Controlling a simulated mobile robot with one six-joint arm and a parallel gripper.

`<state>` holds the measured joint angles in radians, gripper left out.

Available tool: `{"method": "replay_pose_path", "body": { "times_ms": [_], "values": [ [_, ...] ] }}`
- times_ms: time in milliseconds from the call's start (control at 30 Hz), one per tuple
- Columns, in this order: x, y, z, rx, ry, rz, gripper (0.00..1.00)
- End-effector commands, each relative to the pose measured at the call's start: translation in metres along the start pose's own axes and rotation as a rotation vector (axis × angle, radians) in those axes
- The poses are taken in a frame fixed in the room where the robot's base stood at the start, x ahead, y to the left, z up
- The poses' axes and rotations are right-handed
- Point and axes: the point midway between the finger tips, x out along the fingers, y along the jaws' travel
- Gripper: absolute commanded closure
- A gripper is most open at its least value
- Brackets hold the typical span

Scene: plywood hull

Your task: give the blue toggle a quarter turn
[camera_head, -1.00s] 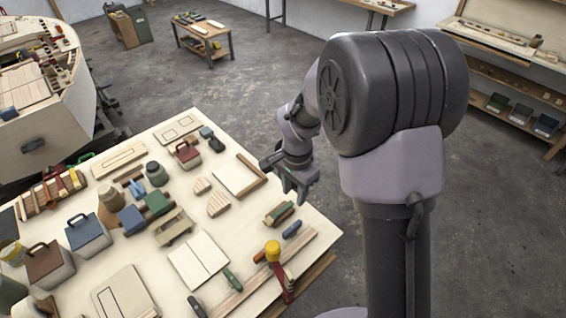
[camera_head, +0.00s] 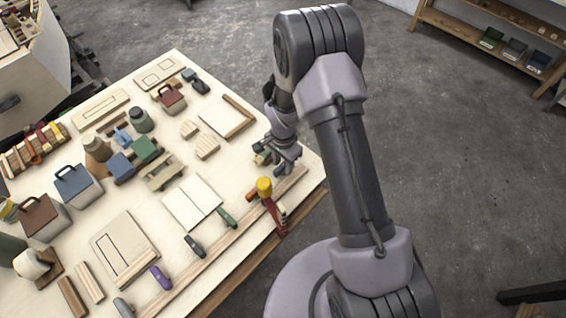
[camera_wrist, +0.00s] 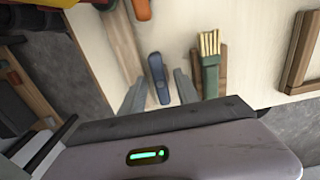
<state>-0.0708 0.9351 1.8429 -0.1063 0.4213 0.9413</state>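The blue toggle (camera_wrist: 158,78) is a small elongated dark-blue piece on the pale bench top. In the wrist view it lies between the two fingers of my gripper (camera_wrist: 160,90), with a gap visible on either side. My gripper is open. In the head view my gripper (camera_head: 280,165) is low over the right corner of the bench, and it hides the toggle there. I cannot tell the exact height of the fingertips over the toggle.
A green-wrapped bundle of sticks (camera_wrist: 210,72) lies close right of the toggle in the wrist view. A yellow-and-red clamp (camera_head: 266,190) stands near the bench edge. Green (camera_head: 227,217), dark (camera_head: 194,246) and purple (camera_head: 160,277) toggles lie farther along. Bench (camera_head: 245,232).

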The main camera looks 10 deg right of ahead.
Motion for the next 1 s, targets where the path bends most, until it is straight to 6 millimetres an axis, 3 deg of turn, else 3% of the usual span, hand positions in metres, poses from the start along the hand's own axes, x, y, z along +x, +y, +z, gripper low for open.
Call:
{"method": "replay_pose_path", "body": {
  "times_ms": [167,300,367,733,1000],
  "values": [
    [-0.0005,-0.0002,-0.0001,0.000,0.000,0.000,0.64],
    [-0.0006,-0.0002,-0.0001,0.000,0.000,0.000,0.91],
    [-0.0007,-0.0002,-0.0001,0.000,0.000,0.000,1.00],
    [-0.0003,-0.0004,-0.0003,-0.031,0.001,-0.001,1.00],
    [0.0011,-0.0007,-0.0004,-0.194,0.001,-0.002,1.00]
  ]
}}
